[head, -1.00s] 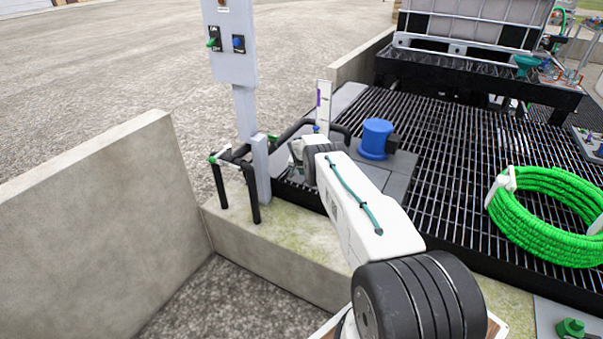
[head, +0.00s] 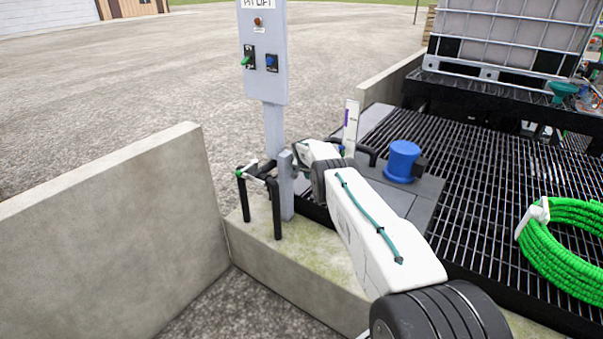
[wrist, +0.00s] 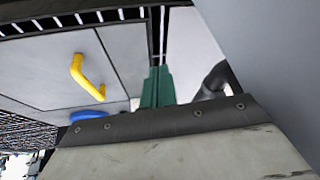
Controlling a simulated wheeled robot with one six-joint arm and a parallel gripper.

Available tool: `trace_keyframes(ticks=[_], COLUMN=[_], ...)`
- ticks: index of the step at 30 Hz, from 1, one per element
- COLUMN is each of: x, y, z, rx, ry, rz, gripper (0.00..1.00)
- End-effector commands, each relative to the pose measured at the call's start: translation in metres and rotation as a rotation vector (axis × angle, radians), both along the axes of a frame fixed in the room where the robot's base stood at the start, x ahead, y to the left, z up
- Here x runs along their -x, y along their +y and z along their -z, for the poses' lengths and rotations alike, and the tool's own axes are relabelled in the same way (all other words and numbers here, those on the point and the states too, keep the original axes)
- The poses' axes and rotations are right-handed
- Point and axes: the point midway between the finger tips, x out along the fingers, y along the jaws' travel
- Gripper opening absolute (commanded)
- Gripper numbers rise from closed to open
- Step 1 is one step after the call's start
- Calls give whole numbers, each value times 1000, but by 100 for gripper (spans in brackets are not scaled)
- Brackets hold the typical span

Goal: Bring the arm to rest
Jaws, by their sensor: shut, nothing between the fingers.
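My arm reaches away from the lower right of the head view, over the kerb and the grating's near corner. Its far end is by the grey control post (head: 275,130), left of the blue cap (head: 403,160). My gripper cannot be made out clearly there. In the wrist view my gripper (wrist: 157,75) shows as two teal-green fingers side by side, shut with nothing between them. Behind them is a grey panel (wrist: 45,68) with a yellow handle (wrist: 85,78). A scratched pale panel with a dark bolted strip fills the lower part of that view.
A black rail (head: 260,185) stands at the post's foot. A concrete wall (head: 110,220) is at left. A green hose coil (head: 565,250) lies on the black grating (head: 490,180). A caged tank (head: 500,40) stands behind. Open gravel lies beyond the wall.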

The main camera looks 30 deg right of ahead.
Motion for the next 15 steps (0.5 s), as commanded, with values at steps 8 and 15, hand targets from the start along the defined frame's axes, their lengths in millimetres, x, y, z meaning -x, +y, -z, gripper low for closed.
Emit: trace_keyframes(ticks=[8,15], x=[-1,28], y=[1,14], z=[-1,34], rx=[2,-25], ry=[4,134], rz=[-10,-89], gripper=[0,0])
